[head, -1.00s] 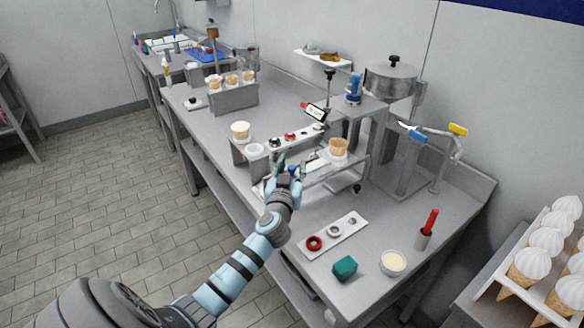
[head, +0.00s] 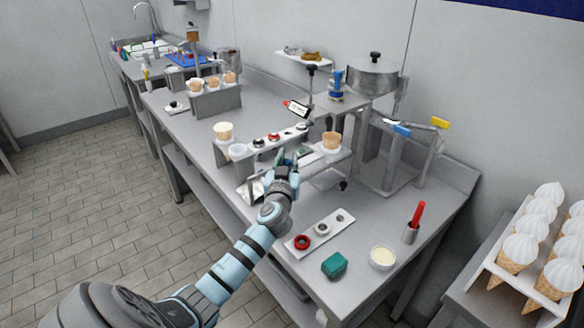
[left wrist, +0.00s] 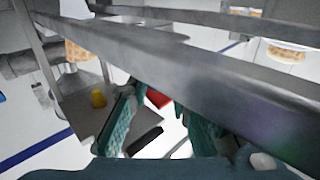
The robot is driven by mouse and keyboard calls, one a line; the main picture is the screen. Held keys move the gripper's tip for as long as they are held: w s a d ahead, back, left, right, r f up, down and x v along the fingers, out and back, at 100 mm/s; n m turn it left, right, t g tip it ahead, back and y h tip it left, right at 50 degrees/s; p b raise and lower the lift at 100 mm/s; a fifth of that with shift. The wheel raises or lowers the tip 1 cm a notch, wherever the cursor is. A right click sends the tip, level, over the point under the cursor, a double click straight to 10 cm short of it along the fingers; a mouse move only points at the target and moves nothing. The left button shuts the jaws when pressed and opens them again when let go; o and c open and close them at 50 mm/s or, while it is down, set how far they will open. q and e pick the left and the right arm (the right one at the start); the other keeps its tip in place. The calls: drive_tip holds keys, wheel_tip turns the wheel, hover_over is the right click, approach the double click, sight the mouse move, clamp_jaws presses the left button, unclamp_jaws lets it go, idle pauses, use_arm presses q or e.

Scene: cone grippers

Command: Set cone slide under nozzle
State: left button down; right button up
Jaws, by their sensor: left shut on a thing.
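The cone slide (head: 318,161) is a long grey metal bar with a wafer cone (head: 331,140) standing upright in its holder. The cone is below and slightly left of the blue-topped nozzle part (head: 336,84) of the steel machine. My left gripper (head: 287,160) is shut at the slide's left end; the exact grip is hidden by the hand. In the left wrist view its green fingers (left wrist: 160,122) reach below a wide metal bar. My right gripper is not in view.
A row of knobs (head: 273,138) and a white-topped cone (head: 223,131) stand left of the slide. In front are a tray with rings (head: 320,234), a green block (head: 334,265) and a cream bowl (head: 382,257). Filled cones stand at right (head: 522,247).

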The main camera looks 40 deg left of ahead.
use_arm(q)
drive_tip(key=c, duration=1.5)
unclamp_jaws()
drive_tip(key=shift+w+d, duration=0.15)
drive_tip(key=shift+c, duration=0.2)
drive_tip(key=shift+w, duration=0.1)
drive_tip(key=v, duration=1.2)
drive_tip(key=shift+f, duration=0.1)
